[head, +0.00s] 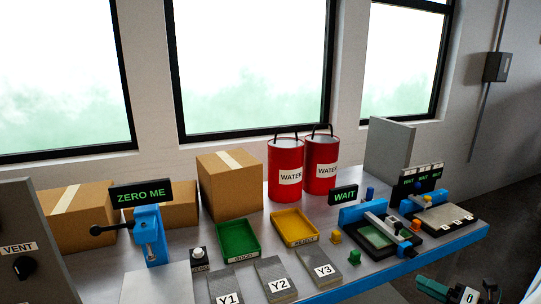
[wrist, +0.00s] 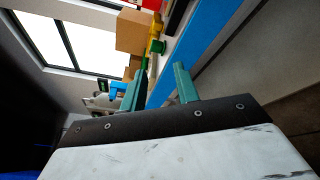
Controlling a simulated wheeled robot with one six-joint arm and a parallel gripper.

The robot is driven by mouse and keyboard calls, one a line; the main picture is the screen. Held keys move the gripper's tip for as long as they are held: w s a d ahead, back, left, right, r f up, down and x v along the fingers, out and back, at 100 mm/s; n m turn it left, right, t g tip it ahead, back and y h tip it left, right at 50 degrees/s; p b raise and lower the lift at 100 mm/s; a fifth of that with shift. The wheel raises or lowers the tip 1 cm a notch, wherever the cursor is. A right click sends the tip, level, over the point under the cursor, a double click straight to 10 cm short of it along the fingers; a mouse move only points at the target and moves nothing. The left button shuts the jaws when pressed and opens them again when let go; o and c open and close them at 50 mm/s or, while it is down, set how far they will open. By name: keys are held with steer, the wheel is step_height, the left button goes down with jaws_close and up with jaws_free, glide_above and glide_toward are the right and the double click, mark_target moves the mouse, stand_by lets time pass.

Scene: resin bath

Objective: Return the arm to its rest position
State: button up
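My gripper (head: 455,290) shows at the bottom right of the head view, in front of the blue front edge of the bench (head: 440,256) and apart from it. Only part of it and little of my arm are in that frame. In the wrist view my gripper (wrist: 161,75) has its two teal fingers spread with a gap between them. Nothing is held between them. The blue bench edge runs behind the fingers there, tilted in the picture.
The bench carries a green tray (head: 238,238), a yellow tray (head: 294,227), red water drums (head: 285,170), cardboard boxes (head: 229,185), a blue-framed press-like fixture (head: 378,232) and a "ZERO ME" sign (head: 141,193) above a blue device. Grey pads Y1, Y2 and Y3 lie in front.

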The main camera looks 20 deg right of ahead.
steer(key=s+a+r+m+g+h, duration=0.2)
steer(key=s+a+r+m+g, duration=0.1)
steer(key=a+r+m, duration=0.4)
steer(key=s+a+r+m+g+h, duration=0.2)
steer(key=s+a+r+m+g, duration=0.1)
steer(key=a+r+m+g, duration=0.3)
steer(key=s+a+r+m+g+h, duration=0.3)
steer(key=a+r+m+g, duration=0.2)
steer(key=a+r+m, duration=0.4)
steer(key=a+m, duration=0.3)
steer(key=m, duration=0.3)
steer(key=shift+s+a+r+m, duration=0.2)
steer(key=shift+s+a+m, duration=0.05)
steer(key=shift+s+m, duration=0.15)
steer(key=shift+d, duration=0.1)
